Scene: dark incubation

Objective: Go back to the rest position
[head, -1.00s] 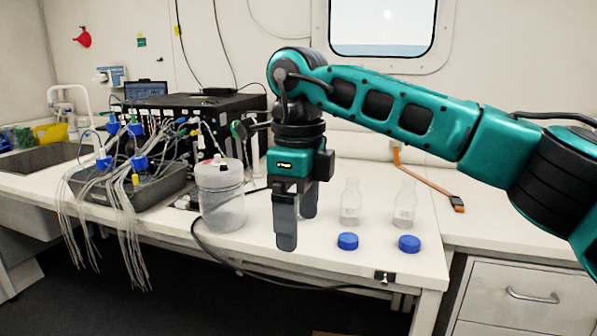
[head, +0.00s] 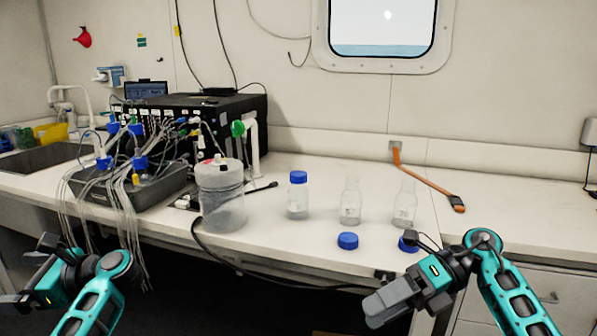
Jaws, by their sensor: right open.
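My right gripper (head: 370,312) is in front of the bench's front edge, low at the right, pointing left. It is open and nothing shows in it. My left gripper (head: 12,302) is at the lower left, at the picture's edge; its finger gap cannot be made out. Both grippers are apart from the things on the bench.
On the white bench (head: 285,238) stand a blue-capped bottle (head: 298,200), two uncapped bottles (head: 350,205) (head: 404,206), a blue cap (head: 347,240), another cap (head: 408,243) partly behind my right arm, a large clear jar (head: 222,205) and a grey tubing tray (head: 125,195).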

